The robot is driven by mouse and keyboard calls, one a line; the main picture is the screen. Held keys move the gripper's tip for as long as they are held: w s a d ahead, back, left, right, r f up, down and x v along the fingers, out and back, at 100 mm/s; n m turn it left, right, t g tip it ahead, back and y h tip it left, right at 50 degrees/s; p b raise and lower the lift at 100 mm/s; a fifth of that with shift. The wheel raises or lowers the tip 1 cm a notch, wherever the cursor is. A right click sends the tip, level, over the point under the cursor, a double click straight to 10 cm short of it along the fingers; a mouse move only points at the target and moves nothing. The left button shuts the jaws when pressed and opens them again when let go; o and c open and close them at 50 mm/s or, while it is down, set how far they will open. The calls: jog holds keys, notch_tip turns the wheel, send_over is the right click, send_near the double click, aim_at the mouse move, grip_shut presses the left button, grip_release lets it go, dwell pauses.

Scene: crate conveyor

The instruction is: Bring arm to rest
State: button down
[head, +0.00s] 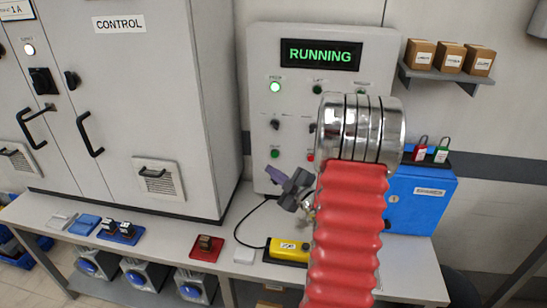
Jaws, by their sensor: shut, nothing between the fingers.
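My arm rises from the bottom of the head view as a red ribbed sleeve with silver rings at its top. My gripper (288,188) shows to the left of the sleeve, as dark grey and purplish parts in front of the lower part of the control panel (262,110). It is shut and holds nothing. Part of it and its wrist are hidden behind the sleeve. The panel's display (319,55) reads RUNNING in green, and a green lamp (275,87) is lit below it.
A tall grey CONTROL cabinet (150,90) stands left. On the bench (165,247) are a yellow box with a cable (287,249), a red tray (207,247), a blue tray (118,234) and a blue box (425,200). A shelf (440,78) with small cartons hangs at right.

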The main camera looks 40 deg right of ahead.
dwell(0.8)
jog(key=s+d+f+m+g+h, duration=0.1)
jog(key=s+d+f+m+g, duration=0.15)
jog(key=f, duration=0.25)
jog(key=s+d+f+m+g+h, duration=0.2)
jog(key=f+m+g, duration=0.1)
jog(key=f, duration=0.2)
jog(key=s+a+m+g, duration=0.3)
jog(key=s+m+g, duration=0.1)
jog(key=s+g, duration=0.25)
jog(key=s+a+r+y, duration=0.1)
jog(key=s+a+r, duration=0.2)
jog(key=a+r, duration=0.4)
jog(key=s+a+r+y, duration=0.2)
jog(key=s+a+r, duration=0.2)
jog(key=a, duration=1.4)
jog(key=s+a+r+n+y, duration=0.1)
jog(key=s+a+r, duration=0.3)
jog(key=a+r, duration=0.5)
jog(key=a+y, duration=0.1)
jog(key=a, duration=0.3)
jog(key=shift+s+a+r+t, duration=0.2)
jog(key=shift+r+t, duration=0.1)
jog(key=shift+r, duration=0.1)
